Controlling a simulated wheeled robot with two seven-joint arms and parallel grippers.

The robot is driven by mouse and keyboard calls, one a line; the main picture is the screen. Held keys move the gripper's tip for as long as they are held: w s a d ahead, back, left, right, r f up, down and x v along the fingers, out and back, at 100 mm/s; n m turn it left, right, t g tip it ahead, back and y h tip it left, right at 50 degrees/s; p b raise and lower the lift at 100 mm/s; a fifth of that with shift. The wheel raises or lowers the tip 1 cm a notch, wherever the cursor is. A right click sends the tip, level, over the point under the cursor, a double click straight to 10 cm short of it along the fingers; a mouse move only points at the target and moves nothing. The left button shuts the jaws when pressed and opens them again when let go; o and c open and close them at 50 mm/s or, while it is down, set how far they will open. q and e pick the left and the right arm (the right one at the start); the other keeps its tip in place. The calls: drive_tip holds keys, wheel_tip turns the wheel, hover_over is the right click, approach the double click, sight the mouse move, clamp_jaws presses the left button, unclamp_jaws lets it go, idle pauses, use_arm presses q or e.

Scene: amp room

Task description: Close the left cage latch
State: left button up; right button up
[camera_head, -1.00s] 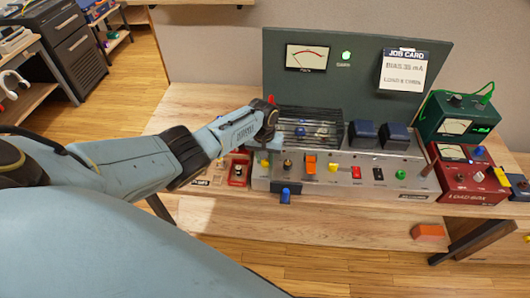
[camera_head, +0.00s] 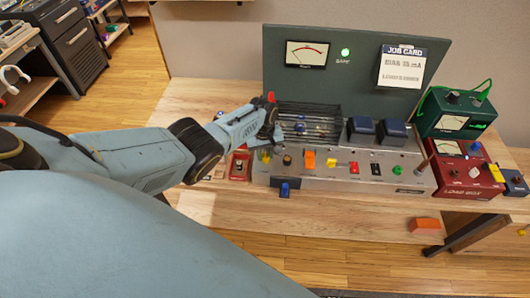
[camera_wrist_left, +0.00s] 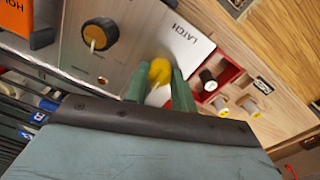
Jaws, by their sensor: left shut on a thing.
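The wire cage (camera_head: 322,122) sits at the back left of the grey amp chassis (camera_head: 400,187), its bars over blue-marked parts. The yellow latch knob (camera_wrist_left: 159,71) shows in the left wrist view beside a white plate reading LATCH (camera_wrist_left: 190,48). My left gripper (camera_wrist_left: 160,88) has its two green fingers on either side of this knob and is shut on it. In the head view my left gripper (camera_head: 266,145) is at the cage's left front corner, with a bit of yellow below it. It hides part of that corner. My right gripper is not in view.
Knobs and switches line the chassis front, including an orange switch (camera_head: 310,159) right of the gripper. A small red box (camera_head: 239,167) is just left. The red load box (camera_head: 466,176) and green meter box (camera_head: 455,115) stand right. The front bench strip is mostly clear.

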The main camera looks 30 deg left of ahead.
sight(264, 155)
use_arm(q)
drive_tip(key=o, duration=1)
drive_tip(key=shift+r, duration=0.15)
drive_tip(key=shift+r+p, duration=0.3)
drive_tip(key=r+p, duration=0.2)
drive_tip(key=r, duration=0.4)
drive_tip(key=r+p, duration=0.2)
drive_tip(key=r, duration=0.4)
drive_tip(key=shift+s+a+r, duration=0.15)
drive_tip(key=shift+a+r, duration=0.05)
drive_tip(key=shift+r, duration=0.05)
